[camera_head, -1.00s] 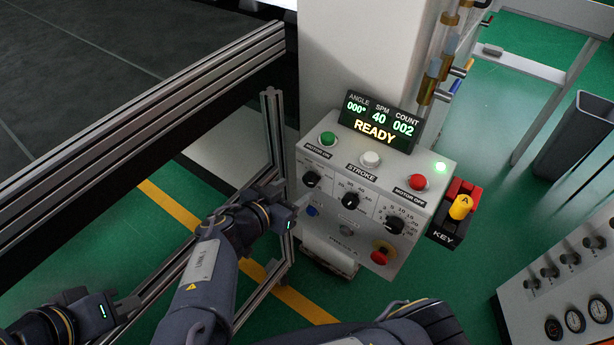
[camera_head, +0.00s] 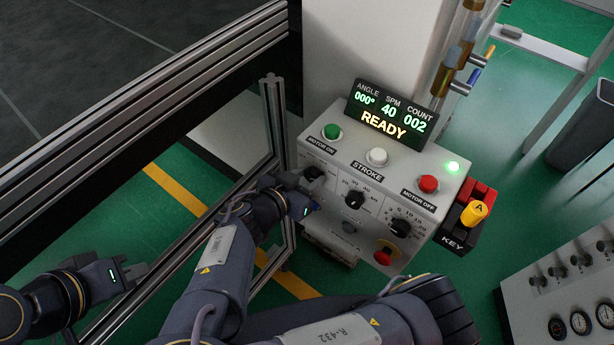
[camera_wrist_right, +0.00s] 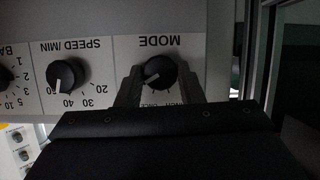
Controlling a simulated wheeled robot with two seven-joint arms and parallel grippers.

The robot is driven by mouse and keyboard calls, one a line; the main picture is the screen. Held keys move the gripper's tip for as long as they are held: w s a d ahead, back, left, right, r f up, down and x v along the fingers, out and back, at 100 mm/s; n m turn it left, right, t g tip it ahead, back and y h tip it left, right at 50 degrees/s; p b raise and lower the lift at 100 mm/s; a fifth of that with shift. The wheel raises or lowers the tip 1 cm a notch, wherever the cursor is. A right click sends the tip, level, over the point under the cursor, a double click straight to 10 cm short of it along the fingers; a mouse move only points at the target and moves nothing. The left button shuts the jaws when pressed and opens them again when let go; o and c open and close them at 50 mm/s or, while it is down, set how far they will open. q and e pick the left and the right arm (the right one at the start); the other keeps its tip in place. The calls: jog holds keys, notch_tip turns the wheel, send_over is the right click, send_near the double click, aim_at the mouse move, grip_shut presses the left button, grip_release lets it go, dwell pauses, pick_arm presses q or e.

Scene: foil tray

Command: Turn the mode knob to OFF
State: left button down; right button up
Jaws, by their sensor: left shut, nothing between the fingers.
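The black mode knob (camera_head: 313,172) sits at the left of the control panel's sloped front (camera_head: 330,155), partly hidden by my right gripper (camera_head: 308,188). In the right wrist view the mode knob (camera_wrist_right: 160,73) shows under an upside-down MODE label, its white mark pointing lower left. The fingers of my right gripper (camera_wrist_right: 160,88) stand open, one on each side of the knob, with small gaps visible. Lettering below the knob is partly covered, and I cannot read OFF. My left gripper (camera_head: 125,272) is shut and empty at the lower left, far from the panel.
The speed knob (camera_head: 354,198) and another dial (camera_head: 400,228) lie right of the mode knob. A red emergency button (camera_head: 384,257) is lower down. A metal frame post (camera_head: 275,130) stands close left of the panel. The yellow key switch (camera_head: 473,213) is at the right.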

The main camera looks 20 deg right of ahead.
jog(key=shift+c, duration=1.2)
jog(key=n+g, duration=0.1)
jog(key=n, duration=0.1)
jog(key=n+g+h, duration=0.1)
jog(key=n, duration=0.1)
jog(key=shift+w+a+h, duration=0.15)
jog(key=shift+w+h, duration=0.05)
jog(key=shift+h, duration=0.1)
jog(key=n+h, duration=0.1)
jog(key=n+g, duration=0.1)
jog(key=n, duration=0.1)
jog(key=n+h, duration=0.1)
jog(key=shift+w+a+f+n+g+h, duration=0.1)
jog(key=shift+w+f+n+g+h, duration=0.05)
jog(key=shift+f+n+g+h, duration=0.15)
jog(key=n+h, duration=0.2)
jog(key=n, duration=0.3)
jog(key=shift+f+b, duration=0.15)
jog(key=shift+b, duration=0.25)
jog(key=n+h, duration=0.1)
jog(key=n, duration=0.2)
jog(key=n+t+h, duration=0.1)
jog(key=n, duration=0.1)
jog(key=shift+f+n, duration=0.2)
jog(key=shift+n, duration=0.2)
